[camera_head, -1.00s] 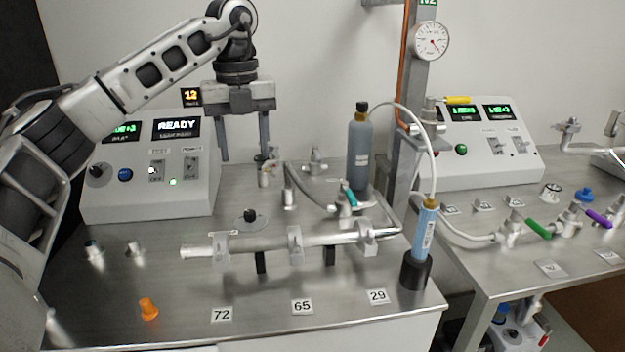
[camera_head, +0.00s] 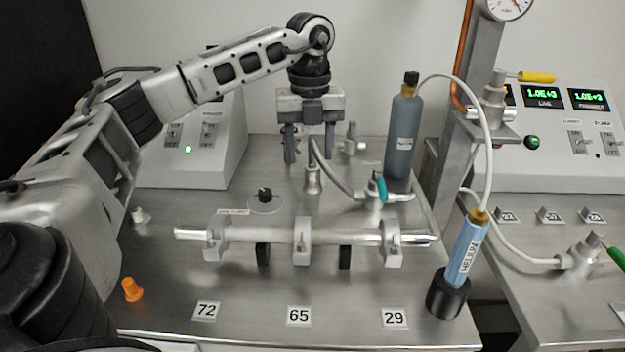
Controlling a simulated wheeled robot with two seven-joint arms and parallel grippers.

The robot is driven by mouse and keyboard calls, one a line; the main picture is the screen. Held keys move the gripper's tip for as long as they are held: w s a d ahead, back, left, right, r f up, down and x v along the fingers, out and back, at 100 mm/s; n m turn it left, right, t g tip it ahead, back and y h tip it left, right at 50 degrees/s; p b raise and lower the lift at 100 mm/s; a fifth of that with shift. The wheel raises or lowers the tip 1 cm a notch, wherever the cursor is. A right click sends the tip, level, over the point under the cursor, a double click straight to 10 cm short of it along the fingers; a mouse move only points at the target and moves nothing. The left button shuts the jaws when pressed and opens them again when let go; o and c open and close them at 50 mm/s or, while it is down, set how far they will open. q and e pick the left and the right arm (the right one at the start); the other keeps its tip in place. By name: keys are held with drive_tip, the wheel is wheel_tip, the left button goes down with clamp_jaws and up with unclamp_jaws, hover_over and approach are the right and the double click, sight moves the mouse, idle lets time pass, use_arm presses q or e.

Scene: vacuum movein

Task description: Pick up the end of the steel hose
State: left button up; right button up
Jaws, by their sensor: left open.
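The steel hose (camera_head: 337,178) is a thin grey curved line at the back of the left bench. One end stands up at a metal fitting (camera_head: 313,181); the other runs toward a valve with a teal handle (camera_head: 381,190). My left gripper (camera_head: 310,157) points down over the fitting, with its two fingers apart. The upper hose end shows between the fingers in the picture; I cannot tell whether they touch it. My right gripper is not in view.
A clamped metal tube (camera_head: 270,236) lies across the bench in front. A grey bottle (camera_head: 402,140) stands right of the hose, and a blue HELIUM cylinder (camera_head: 467,250) stands in a black holder. An orange cap (camera_head: 131,290) lies at front left. The bench front is mostly clear.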

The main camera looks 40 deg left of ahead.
sight(312, 166)
use_arm(q)
drive_tip(key=shift+w+f, duration=0.15)
drive_tip(key=shift+f, duration=1.25)
drive_tip(key=shift+w+f, duration=0.15)
drive_tip(key=shift+f, duration=1.2)
clamp_jaws()
